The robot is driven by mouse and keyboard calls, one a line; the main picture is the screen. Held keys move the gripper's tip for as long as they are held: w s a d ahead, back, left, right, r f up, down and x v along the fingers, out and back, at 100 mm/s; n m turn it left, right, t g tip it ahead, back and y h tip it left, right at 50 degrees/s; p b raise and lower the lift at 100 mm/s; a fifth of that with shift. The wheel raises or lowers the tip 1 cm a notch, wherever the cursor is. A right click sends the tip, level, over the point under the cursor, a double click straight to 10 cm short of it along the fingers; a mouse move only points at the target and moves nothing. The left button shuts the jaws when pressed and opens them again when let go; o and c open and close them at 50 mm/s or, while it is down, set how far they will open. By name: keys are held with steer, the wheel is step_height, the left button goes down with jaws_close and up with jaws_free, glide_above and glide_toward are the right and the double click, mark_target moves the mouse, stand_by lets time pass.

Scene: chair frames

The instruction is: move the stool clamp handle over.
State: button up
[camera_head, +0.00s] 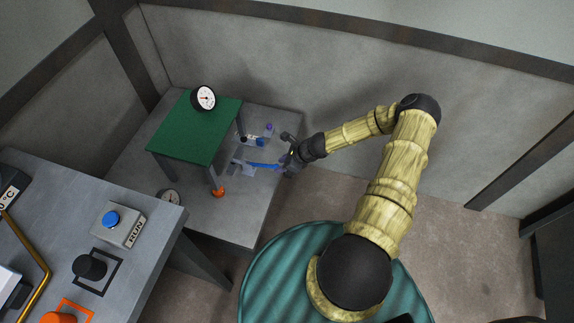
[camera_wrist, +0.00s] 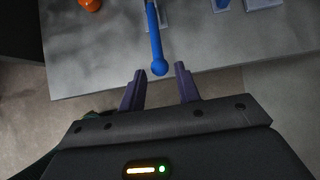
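The green-topped stool (camera_head: 198,130) stands on a grey platform at the left of the head view. A blue clamp handle (camera_head: 264,165) sticks out from beside it toward my gripper. In the wrist view the handle (camera_wrist: 155,38) runs down from the top edge and ends in a round ball. My gripper (camera_head: 286,162) is at the platform's right edge. In the wrist view its two purple fingers (camera_wrist: 160,84) are apart, with nothing between them. The ball end lies just beyond the fingertips, roughly centred. The handle's far end is cut off in the wrist view.
The grey platform (camera_head: 240,222) also holds an orange knob (camera_head: 218,192) at a stool leg and small blue and purple parts (camera_head: 266,131) behind the handle. A dial gauge (camera_head: 205,98) is on the stool. A control bench (camera_head: 150,222) stands at lower left. A wall is behind.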

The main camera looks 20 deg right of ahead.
steer(key=shift+b+x, duration=0.6)
steer(key=shift+x, duration=0.45)
steer(key=shift+r, duration=0.1)
steer(key=c, duration=0.5)
steer(key=shift+w+a+r+p, duration=0.2)
steer(key=shift+r+p, duration=0.5)
steer(key=shift+r, duration=0.05)
steer(key=shift+w+a+r+p, duration=0.15)
steer(key=shift+a+r+p, duration=0.1)
steer(key=shift+r+p, duration=0.5)
steer(key=shift+r, duration=0.1)
steer(key=shift+w+a+r+p, duration=0.3)
steer(key=shift+a+r+p, duration=0.1)
steer(key=shift+r, duration=0.1)
steer(key=shift+w+a+r+p, duration=0.25)
steer(key=shift+a+r+p, duration=0.15)
steer(key=shift+r, duration=0.15)
steer(key=shift+w+a+r, duration=0.15)
